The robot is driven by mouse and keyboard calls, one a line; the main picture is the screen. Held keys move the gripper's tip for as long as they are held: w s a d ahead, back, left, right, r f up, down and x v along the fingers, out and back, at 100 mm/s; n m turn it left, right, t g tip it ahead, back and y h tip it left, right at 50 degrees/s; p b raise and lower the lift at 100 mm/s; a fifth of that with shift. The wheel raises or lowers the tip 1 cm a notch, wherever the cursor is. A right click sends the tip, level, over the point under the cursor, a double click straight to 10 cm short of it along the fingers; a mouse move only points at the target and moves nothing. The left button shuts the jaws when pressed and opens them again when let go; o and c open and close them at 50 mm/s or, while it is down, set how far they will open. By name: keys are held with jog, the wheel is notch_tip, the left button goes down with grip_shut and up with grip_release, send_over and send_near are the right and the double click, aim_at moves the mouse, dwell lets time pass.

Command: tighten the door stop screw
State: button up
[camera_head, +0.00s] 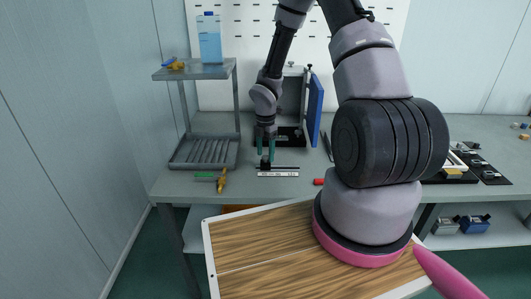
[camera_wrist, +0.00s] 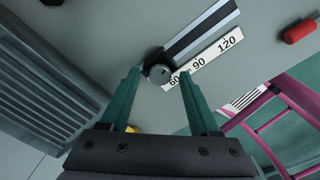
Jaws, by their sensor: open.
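The door stop screw appears as a round dark grey knob (camera_wrist: 160,73) at the left end of a black and silver slide bar (camera_wrist: 205,29). A white scale (camera_wrist: 209,58) marked 60, 90 and 120 lies beside the bar. In the head view the knob (camera_head: 265,164) and scale (camera_head: 278,174) sit near the bench's front. My gripper (camera_head: 265,148) has green fingers and points down above the knob. In the wrist view my gripper (camera_wrist: 160,76) is open, with a fingertip on either side of the knob and visible gaps. The grey box's blue door (camera_head: 315,109) stands open behind.
A ribbed grey tray (camera_head: 205,152) under a shelf (camera_head: 195,72) stands left of the knob. A yellow-handled tool (camera_head: 222,180) and a green piece (camera_head: 205,176) lie in front of it. A red piece (camera_head: 318,182) lies right of the scale. The bench (camera_head: 180,187) ends just in front.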

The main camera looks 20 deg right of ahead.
jog(key=shift+c, duration=0.3)
grip_shut()
jog(key=shift+m, duration=0.4)
